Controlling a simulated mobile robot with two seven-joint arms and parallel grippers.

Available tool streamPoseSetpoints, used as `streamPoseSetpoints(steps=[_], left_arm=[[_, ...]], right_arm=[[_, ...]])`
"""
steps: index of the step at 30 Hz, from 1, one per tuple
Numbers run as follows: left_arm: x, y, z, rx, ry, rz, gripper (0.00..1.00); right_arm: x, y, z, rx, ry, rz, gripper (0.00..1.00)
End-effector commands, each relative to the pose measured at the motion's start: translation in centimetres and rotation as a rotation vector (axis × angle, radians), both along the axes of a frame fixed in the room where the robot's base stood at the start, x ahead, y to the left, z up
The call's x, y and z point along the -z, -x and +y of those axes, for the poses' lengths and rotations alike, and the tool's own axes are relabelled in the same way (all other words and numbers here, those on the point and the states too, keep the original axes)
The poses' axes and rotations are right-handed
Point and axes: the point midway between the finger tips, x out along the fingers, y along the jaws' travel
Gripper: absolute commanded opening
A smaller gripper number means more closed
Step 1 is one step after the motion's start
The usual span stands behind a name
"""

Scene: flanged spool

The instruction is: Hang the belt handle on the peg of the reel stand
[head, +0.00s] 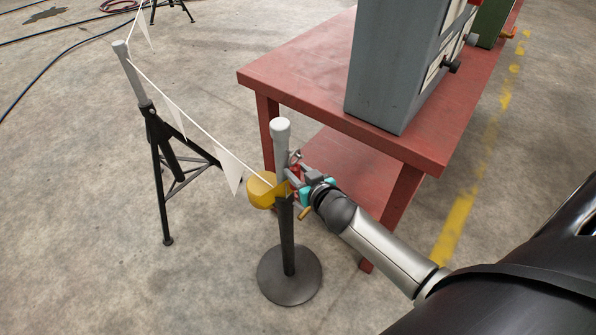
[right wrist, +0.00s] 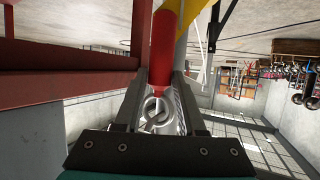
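The reel stand has a dark post (head: 288,240) on a round base, with a pale grey top (head: 281,130). A yellow reel (head: 261,192) sits on its left side, and yellow also shows in the right wrist view (right wrist: 197,18). My right gripper (head: 298,180) is right beside the post. In the right wrist view its fingers (right wrist: 160,85) close around a red handle (right wrist: 163,45) with a shiny metal loop (right wrist: 157,112) between them. A small orange rod (head: 304,213) sticks out below the gripper; I cannot tell if it is the peg. My left gripper is out of view.
A white line with pennants (head: 228,168) runs from the reel to a black tripod (head: 165,160) at the left. A red table (head: 300,80) carrying a grey cabinet (head: 392,70) stands close behind my right arm. Floor in front is clear.

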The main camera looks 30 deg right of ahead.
Motion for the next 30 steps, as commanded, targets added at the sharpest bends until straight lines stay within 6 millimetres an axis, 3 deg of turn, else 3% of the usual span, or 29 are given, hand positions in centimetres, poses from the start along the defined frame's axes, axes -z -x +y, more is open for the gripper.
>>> streamPoseSetpoints(steps=[1,8,20,30], left_arm=[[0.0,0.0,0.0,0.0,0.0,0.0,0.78],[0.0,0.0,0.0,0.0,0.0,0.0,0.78],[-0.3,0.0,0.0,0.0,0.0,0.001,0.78],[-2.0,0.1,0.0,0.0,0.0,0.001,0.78]], right_arm=[[0.0,0.0,0.0,0.0,0.0,-0.001,0.45],[0.0,0.0,0.0,0.0,0.0,0.0,0.71],[-0.2,0.8,0.1,0.0,0.0,0.003,0.71],[-2.4,5.7,0.5,0.001,-0.002,0.003,0.71]])
